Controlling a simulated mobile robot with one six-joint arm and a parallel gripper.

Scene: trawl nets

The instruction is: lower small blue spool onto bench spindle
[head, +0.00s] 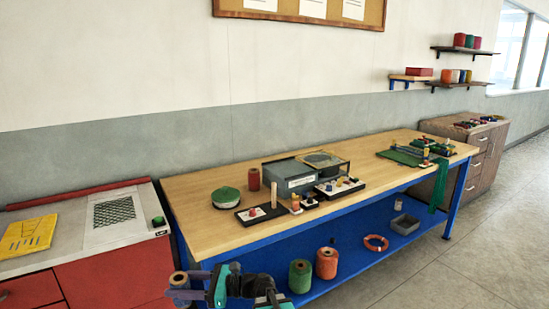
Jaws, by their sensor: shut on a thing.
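My gripper (203,294) is at the bottom of the head view, in front of the wooden bench's near left corner. It is shut on a small blue spool (180,296) with a tan top, held roughly upright, left of the bench's front leg. The lower part of the spool is cut off by the picture edge. On the wooden bench (205,180), black boards (262,214) carry small pegs and coloured pieces. Which upright is the bench spindle is too small to tell.
A green-and-white coil (226,197), a dark red spool (254,179) and a grey box (289,177) stand on the bench. Green and orange spools (327,263) stand on the blue lower shelf. The bench's front left top is clear. A red cabinet (115,270) stands left.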

